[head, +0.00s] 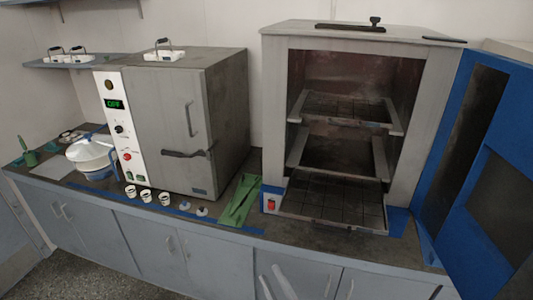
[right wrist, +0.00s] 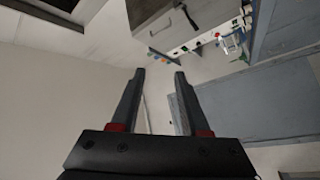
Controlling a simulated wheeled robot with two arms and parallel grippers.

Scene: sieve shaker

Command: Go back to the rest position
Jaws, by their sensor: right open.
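My right gripper (right wrist: 160,75) is open in the right wrist view, with its two dark fingers apart and nothing between them. In the head view two pale finger-like shapes at the bottom edge, in front of the cabinet doors, look like the tips of my right gripper (head: 276,282). They are apart from the things on the counter. My left gripper is not in view.
The counter (head: 230,226) carries a grey oven (head: 170,115) with a lit display, white cups, a green tool (head: 240,200) and a white bowl (head: 90,153). An open cabinet (head: 345,38) holds racks. Its blue door (head: 465,100) swings out at right.

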